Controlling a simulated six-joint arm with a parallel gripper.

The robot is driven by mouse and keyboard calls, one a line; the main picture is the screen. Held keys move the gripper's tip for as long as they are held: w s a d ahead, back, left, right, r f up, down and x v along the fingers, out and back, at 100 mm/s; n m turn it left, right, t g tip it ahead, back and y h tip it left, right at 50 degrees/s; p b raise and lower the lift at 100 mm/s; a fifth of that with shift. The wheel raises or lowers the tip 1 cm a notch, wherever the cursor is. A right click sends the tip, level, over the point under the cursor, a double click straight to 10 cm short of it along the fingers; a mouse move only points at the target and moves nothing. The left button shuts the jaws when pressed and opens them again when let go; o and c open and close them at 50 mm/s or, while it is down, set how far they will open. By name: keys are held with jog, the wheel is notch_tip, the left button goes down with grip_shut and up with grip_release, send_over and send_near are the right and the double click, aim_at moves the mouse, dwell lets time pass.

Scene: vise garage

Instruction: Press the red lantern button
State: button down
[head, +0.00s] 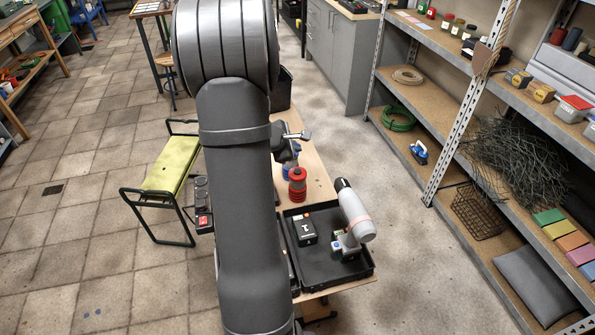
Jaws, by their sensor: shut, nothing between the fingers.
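A red lantern (297,185) with a dark middle band and red top and base stands upright on the wooden bench (318,180), just right of my arm. Its button is too small to make out. My grey arm fills the middle of the head view and covers the left part of the bench. I cannot make out my gripper; it seems hidden behind my arm. No contact with the lantern shows.
A dark tray (318,271) in front of the lantern holds a black box (304,230) and a tilted grey-white tool (356,213). A dark fixture with a silver bar (297,136) is behind it. A green-topped stool (167,170) is left; shelves (430,110) are right.

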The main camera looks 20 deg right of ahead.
aim_at(295, 172)
jog(key=shift+f, duration=3.35)
jog(key=shift+f, duration=0.4)
jog(key=shift+f, duration=0.45)
jog(key=shift+r, duration=0.85)
jog(key=shift+r, duration=0.1)
jog(key=shift+r, duration=2.45)
jog(key=shift+f, duration=0.1)
